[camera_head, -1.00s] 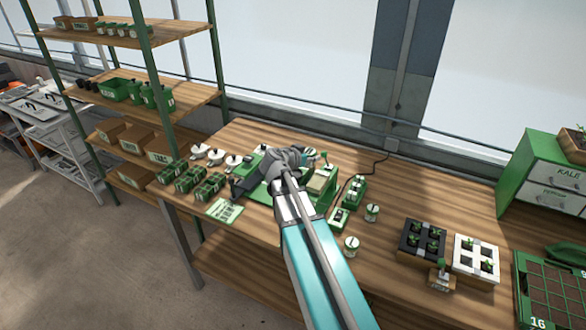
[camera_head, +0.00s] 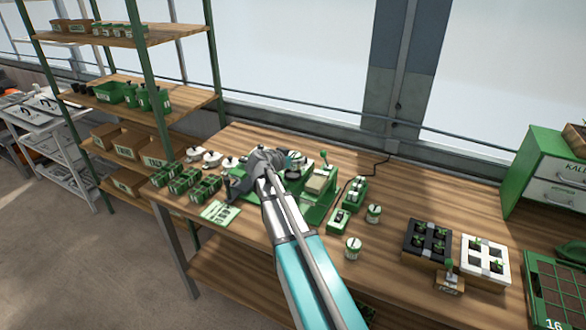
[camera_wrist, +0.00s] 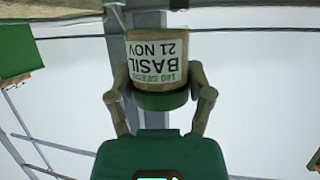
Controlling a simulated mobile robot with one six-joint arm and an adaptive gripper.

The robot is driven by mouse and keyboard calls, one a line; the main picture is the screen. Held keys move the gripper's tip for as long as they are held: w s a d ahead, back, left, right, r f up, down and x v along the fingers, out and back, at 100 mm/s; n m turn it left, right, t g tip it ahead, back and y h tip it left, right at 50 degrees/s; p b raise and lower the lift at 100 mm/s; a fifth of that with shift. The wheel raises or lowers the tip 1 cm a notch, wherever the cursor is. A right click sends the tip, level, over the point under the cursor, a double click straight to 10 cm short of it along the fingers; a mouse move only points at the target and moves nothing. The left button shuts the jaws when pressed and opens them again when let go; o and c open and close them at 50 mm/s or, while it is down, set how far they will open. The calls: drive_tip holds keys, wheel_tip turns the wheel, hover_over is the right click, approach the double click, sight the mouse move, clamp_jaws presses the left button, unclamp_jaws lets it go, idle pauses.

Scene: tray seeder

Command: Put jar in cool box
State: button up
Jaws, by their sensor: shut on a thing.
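A jar (camera_wrist: 156,62) with a green lid and a white BASIL label sits between the fingers of my gripper (camera_wrist: 160,82) in the wrist view. My gripper is shut on it. Jar and label appear upside down in that view, with the lid toward my palm. In the head view my arm reaches over the bench, and its end is above the green equipment. The fingers and held jar are not clear there. I cannot pick out a cool box in either view.
The wooden bench (camera_head: 330,245) holds two small jars (camera_head: 353,248) (camera_head: 374,214), a black seedling tray (camera_head: 425,241), a white one (camera_head: 484,259) and several green packs at left. A shelf rack (camera_head: 143,85) stands at left, a green drawer cabinet (camera_head: 540,170) at right.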

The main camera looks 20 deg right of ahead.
sight(293, 166)
drive_tip(key=shift+w+f+b, duration=0.35)
drive_tip(key=shift+f+b, duration=0.15)
drive_tip(key=shift+b, duration=0.05)
drive_tip(key=shift+f+b, duration=1.3)
drive_tip(key=shift+f, duration=0.2)
drive_tip(key=o, duration=1.2)
drive_tip(key=shift+c, duration=0.2)
drive_tip(key=p+v, duration=0.4)
drive_tip(key=v, duration=1)
drive_tip(key=shift+p, duration=0.35)
